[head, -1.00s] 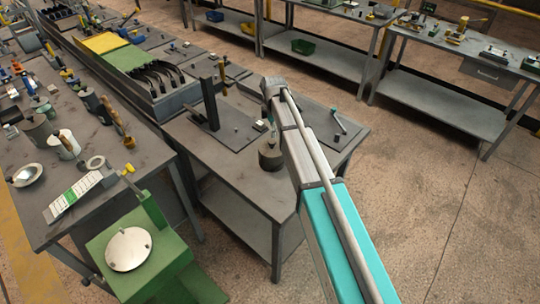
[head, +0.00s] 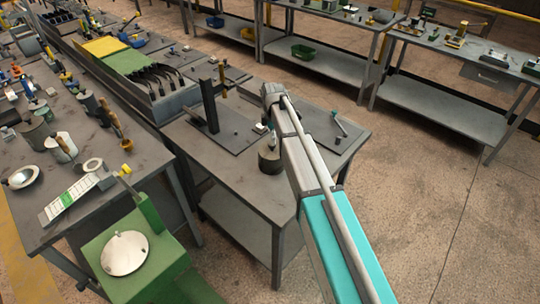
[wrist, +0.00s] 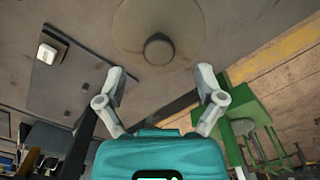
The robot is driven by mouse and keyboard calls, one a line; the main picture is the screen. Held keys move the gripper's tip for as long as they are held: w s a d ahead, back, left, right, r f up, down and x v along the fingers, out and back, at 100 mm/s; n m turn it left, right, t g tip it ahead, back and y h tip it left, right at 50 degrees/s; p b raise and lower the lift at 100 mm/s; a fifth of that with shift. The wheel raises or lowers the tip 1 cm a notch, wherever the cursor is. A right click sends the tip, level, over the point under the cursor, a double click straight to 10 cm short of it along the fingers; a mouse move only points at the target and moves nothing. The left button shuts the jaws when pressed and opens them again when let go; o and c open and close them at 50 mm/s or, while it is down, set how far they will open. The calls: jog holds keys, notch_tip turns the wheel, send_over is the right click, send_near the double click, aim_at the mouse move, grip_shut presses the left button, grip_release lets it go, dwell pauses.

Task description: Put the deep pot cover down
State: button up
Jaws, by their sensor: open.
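The deep pot cover looks like a round, dull grey-brown cover (wrist: 185,22) with a dark knob (wrist: 158,49) in the wrist view. In the head view it seems to be the dark round piece (head: 269,160) on the near grey table, partly hidden by my arm. My gripper (wrist: 161,72) is open, with one finger on each side below the knob in the picture. A gap shows between the knob and both fingers. In the head view my gripper is mostly hidden by the arm.
The cover is on a grey table (head: 225,180) near its front edge. A dark plate with an upright post (head: 209,105) stands behind it, and a teal-handled tool (head: 339,124) lies to the right. A green stand (head: 150,262) is at the front left.

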aim_at(272, 155)
jog(key=shift+w+a+f+b, duration=0.1)
jog(key=shift+f+b, duration=1.95)
jog(key=shift+f, duration=0.2)
grip_shut()
